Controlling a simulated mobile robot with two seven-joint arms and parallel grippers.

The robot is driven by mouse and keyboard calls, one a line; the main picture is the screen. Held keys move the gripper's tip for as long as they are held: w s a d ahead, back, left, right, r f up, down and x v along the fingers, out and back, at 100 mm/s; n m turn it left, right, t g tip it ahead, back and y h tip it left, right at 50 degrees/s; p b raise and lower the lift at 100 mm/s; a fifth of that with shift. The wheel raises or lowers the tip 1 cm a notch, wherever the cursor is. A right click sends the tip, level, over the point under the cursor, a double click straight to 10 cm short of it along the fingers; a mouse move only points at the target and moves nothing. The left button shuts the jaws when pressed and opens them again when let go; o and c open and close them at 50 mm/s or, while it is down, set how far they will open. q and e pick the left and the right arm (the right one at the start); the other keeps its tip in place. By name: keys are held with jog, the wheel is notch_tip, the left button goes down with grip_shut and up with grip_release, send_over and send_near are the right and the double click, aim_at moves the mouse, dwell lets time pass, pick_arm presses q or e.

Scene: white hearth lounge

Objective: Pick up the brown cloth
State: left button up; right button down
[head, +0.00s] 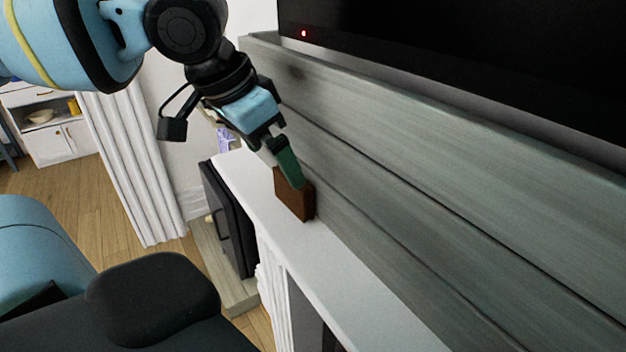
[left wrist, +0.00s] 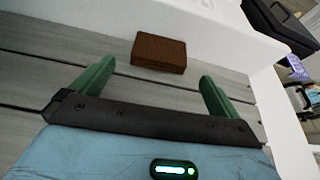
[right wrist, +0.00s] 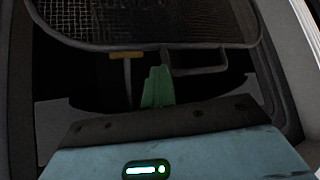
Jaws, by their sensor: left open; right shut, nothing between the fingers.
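The brown cloth (head: 296,199) is a folded, block-like brown piece on the white mantel shelf (head: 360,300), close against the grey plank wall. My left gripper (head: 290,170) is over it in the head view, with a green finger overlapping its upper part. In the left wrist view the cloth (left wrist: 159,53) lies ahead of the open fingers (left wrist: 155,82), between their lines and apart from them. My right gripper (right wrist: 158,88) is shut and empty in the right wrist view, its green fingers together. It does not show in the head view.
A black screen (head: 470,60) hangs above the plank wall (head: 420,150). A dark fireplace door (head: 228,218) stands open below the shelf. In the right wrist view, a dark mesh screen (right wrist: 150,22) and a wooden-topped tool (right wrist: 127,56) are close to the right gripper.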

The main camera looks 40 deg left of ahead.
aim_at(286, 186)
pick_arm(q)
notch_tip(286, 186, down, 2)
jog(key=shift+w+d+f+b, duration=0.1)
jog(key=shift+f+b, duration=0.05)
jog(key=shift+b, duration=0.15)
jog(key=shift+f, duration=0.1)
jog(key=x, duration=0.2)
jog(key=b+x, duration=0.1)
jog(key=x, duration=0.2)
jog(key=shift+w, duration=0.25)
pick_arm(e)
jog(key=shift+g, duration=0.4)
jog(key=s+f, duration=0.2)
jog(key=s, duration=0.1)
jog(key=shift+s+a+f, duration=0.15)
jog(key=shift+s+f, duration=0.15)
jog(key=shift+f, duration=0.05)
pick_arm(q)
jog(key=c, duration=0.9)
jog(key=shift+r, duration=0.2)
